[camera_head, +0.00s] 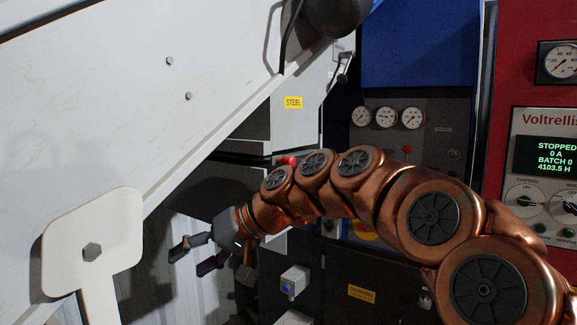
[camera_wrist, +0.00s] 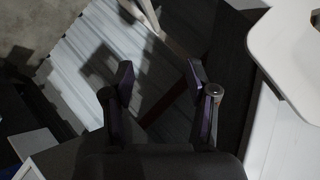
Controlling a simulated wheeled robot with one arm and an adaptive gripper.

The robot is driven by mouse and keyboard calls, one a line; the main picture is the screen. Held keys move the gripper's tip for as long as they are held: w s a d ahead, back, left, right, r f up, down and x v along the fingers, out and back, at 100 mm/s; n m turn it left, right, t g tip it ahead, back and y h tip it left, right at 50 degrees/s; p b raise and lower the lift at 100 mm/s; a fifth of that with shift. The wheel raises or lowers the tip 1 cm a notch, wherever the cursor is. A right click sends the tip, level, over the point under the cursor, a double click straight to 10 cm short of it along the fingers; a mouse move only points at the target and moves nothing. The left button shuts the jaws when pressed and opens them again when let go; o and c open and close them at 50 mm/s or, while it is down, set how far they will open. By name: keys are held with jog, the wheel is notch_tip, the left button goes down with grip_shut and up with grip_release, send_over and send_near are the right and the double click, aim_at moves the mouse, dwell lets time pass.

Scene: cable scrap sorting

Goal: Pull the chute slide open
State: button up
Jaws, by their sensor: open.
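A pale grey chute housing with a yellow STEEL label (camera_head: 293,102) stands in the centre of the head view. Under it is a dark horizontal plate with a red knob (camera_head: 286,160) at its edge. This looks like the chute slide, but my arm partly covers the area, so I cannot tell its position. My gripper (camera_head: 192,259) is open and empty, below and left of the red knob and apart from it. In the wrist view my gripper (camera_wrist: 159,78) shows two spread dark fingers with nothing between them. The knob cannot be made out there.
A large white sloping panel (camera_head: 130,80) fills the left. A white bolted bracket (camera_head: 92,250) stands in front and also shows in the wrist view (camera_wrist: 285,45). A red control cabinet (camera_head: 515,75) stands right.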

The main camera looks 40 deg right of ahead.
jog(key=w+d+r+m+t, duration=0.1)
jog(key=w+d+r+t, duration=0.2)
jog(key=d, duration=0.4)
jog(key=w+d+r+m+t, duration=0.1)
jog(key=w+d+r+t, duration=0.1)
jog(key=d+r, duration=0.35)
jog(key=m+t+h+b, duration=0.1)
jog(key=m+t+h, duration=0.2)
jog(key=m+t, duration=0.15)
send_near(293, 162)
jog(key=w, duration=0.4)
jog(key=shift+a+f+n, duration=0.15)
jog(key=shift+a+n, duration=0.2)
jog(key=shift+a, duration=0.05)
jog(key=p+x, duration=0.2)
jog(key=x, duration=0.5)
jog(key=shift+w+a, duration=0.15)
jog(key=shift+a, duration=0.05)
grip_shut()
